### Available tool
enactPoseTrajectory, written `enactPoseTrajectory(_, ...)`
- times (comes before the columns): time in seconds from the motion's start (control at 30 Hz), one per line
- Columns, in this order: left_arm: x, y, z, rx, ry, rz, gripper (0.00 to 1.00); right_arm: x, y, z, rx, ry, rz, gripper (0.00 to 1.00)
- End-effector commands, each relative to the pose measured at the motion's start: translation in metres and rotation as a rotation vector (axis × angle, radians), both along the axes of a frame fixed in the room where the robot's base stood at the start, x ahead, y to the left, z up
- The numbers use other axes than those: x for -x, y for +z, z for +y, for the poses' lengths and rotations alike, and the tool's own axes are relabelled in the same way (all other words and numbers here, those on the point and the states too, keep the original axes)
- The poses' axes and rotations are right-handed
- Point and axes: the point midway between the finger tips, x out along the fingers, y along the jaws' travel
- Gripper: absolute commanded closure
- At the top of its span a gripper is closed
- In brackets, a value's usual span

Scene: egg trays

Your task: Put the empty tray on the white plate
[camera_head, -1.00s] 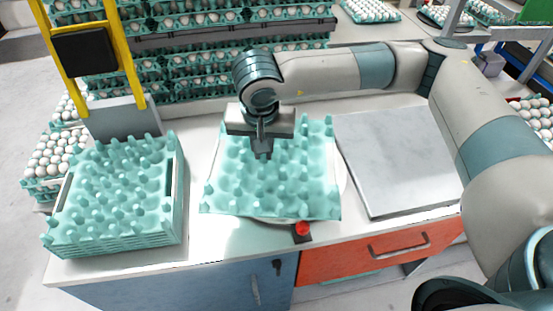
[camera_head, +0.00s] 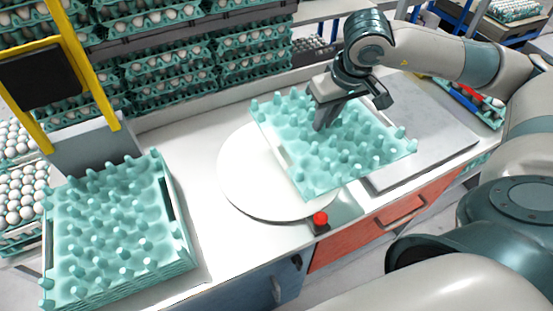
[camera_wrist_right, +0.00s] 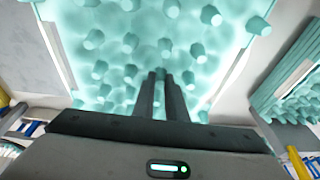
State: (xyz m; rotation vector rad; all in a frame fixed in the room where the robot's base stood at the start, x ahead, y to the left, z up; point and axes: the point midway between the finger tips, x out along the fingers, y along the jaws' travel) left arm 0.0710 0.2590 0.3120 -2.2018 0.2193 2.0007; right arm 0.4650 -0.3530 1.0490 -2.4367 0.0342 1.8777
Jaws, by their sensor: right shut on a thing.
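A teal empty egg tray (camera_head: 375,160) hangs from my right gripper (camera_head: 321,126), which is shut on one of its knobs or ridges. In the right wrist view the two fingers (camera_wrist_right: 166,76) are close together against the tray (camera_wrist_right: 120,45), which fills the upper middle. The white round plate (camera_head: 241,180) lies on the counter. The tray is over the plate's right part and reaches past it to the right, over the grey slab. The tray looks slightly tilted; its gap above the plate is hard to judge. My left gripper is not in view.
A stack of empty teal trays (camera_head: 110,230) stands at the left. A grey slab (camera_head: 430,118) lies right of the plate. A red button (camera_head: 320,218) is at the front edge. Racks of egg-filled trays (camera_head: 160,65) stand behind. The counter between stack and plate is clear.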

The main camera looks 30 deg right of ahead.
Motion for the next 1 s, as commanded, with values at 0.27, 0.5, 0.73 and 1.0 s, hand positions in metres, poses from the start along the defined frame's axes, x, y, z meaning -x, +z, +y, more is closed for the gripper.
enactPoseTrajectory(0.27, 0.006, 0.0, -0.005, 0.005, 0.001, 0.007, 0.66, 0.0, 0.0, 0.0, -0.001, 0.001, -0.001, 1.0)
enactPoseTrajectory(0.5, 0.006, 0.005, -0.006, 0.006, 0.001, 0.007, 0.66, -0.004, -0.003, 0.008, -0.001, 0.003, 0.001, 1.0)
enactPoseTrajectory(0.73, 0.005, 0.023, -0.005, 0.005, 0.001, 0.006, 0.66, -0.02, -0.02, 0.037, -0.004, 0.004, 0.003, 1.0)
enactPoseTrajectory(1.0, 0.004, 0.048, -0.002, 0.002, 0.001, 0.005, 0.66, -0.044, -0.049, 0.08, -0.004, 0.002, 0.002, 1.0)
